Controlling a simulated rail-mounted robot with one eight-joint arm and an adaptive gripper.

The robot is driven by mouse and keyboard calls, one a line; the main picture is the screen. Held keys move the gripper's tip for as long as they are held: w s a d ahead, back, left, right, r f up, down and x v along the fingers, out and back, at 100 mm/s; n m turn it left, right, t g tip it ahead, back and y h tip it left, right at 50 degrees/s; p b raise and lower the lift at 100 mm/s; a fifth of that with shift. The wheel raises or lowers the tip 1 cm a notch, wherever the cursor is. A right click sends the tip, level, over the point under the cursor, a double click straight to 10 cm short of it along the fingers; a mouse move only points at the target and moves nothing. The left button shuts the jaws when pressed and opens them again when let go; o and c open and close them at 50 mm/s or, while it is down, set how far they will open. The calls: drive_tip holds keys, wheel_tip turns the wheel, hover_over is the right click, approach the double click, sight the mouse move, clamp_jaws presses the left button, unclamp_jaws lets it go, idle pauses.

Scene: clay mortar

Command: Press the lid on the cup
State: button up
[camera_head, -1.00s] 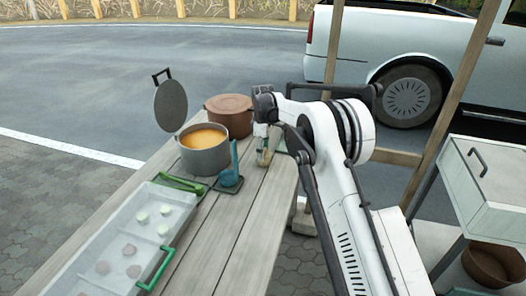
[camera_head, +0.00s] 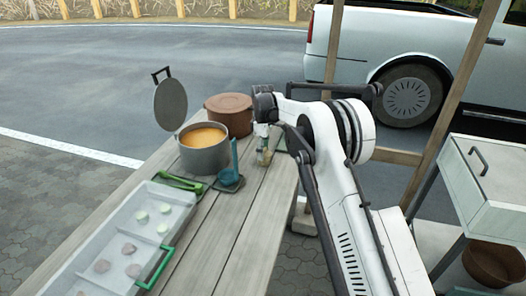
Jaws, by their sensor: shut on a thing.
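My gripper (camera_head: 262,134) points down at the far right part of the wooden table, in front of the brown pot. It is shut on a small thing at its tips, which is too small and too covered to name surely. A small pale, clear-looking cup (camera_head: 265,157) stands upright on the table just below the fingertips. I cannot tell whether the held thing touches the cup's rim, and no separate lid for it shows clearly.
The wooden table (camera_head: 228,230) is bare in front. Left of the cup are a blue-green ladle (camera_head: 234,158) on its rest, a grey pot (camera_head: 205,158) of orange soup with a raised round lid (camera_head: 170,103), a brown pot (camera_head: 229,112), and a long tray (camera_head: 95,245).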

drive_tip(key=o, duration=1.3)
drive_tip(key=shift+r+p, duration=1)
drive_tip(key=shift+r, duration=2)
clamp_jaws()
